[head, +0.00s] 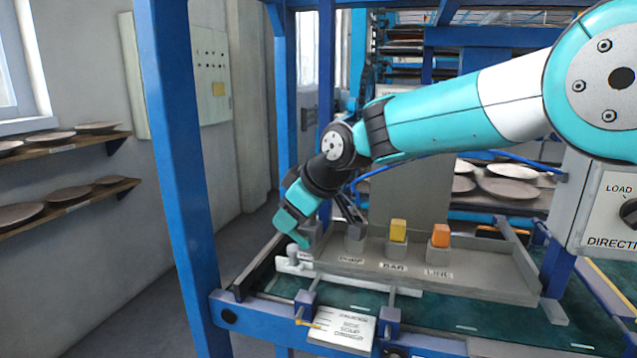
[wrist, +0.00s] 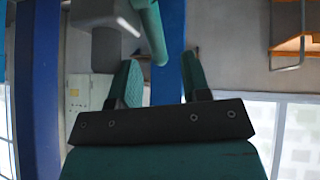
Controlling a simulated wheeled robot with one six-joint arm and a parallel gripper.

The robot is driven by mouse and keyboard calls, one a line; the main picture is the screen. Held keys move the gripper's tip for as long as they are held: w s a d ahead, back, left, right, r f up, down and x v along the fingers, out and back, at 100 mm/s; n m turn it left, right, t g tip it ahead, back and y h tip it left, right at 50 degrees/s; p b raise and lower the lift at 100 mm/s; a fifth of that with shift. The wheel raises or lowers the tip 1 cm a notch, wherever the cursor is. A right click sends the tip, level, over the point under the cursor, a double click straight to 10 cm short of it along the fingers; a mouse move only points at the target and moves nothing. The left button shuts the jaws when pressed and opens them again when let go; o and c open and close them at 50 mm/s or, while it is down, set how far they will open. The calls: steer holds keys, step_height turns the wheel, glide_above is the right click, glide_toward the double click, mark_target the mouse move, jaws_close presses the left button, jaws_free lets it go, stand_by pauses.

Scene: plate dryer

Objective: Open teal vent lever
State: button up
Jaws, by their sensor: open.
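The teal vent lever shows in the wrist view as a round-ended teal bar (wrist: 152,32) coming down from the top edge. Its free end lies in the gap between my two fingertips as seen there, nearer the left finger. A gap shows on both sides of it, and I cannot tell its depth from the fingers. My gripper (wrist: 160,60) is open and holds nothing. In the head view my gripper (head: 291,232) is at the left end of the grey tray, above a pale knob (head: 293,253). There I cannot tell the lever apart from the teal gripper.
A blue post (head: 182,150) stands just left of my gripper. The grey tray (head: 440,278) holds blocks with a yellow top (head: 398,229) and an orange top (head: 440,235). A label plate (head: 342,328) is in front. Wall shelves (head: 65,205) hold plates at the left.

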steer(key=b+v, duration=0.1)
steer(key=v, duration=1.4)
steer(key=shift+d, duration=0.2)
steer(key=shift+s+r, duration=0.1)
steer(key=shift+s, duration=0.05)
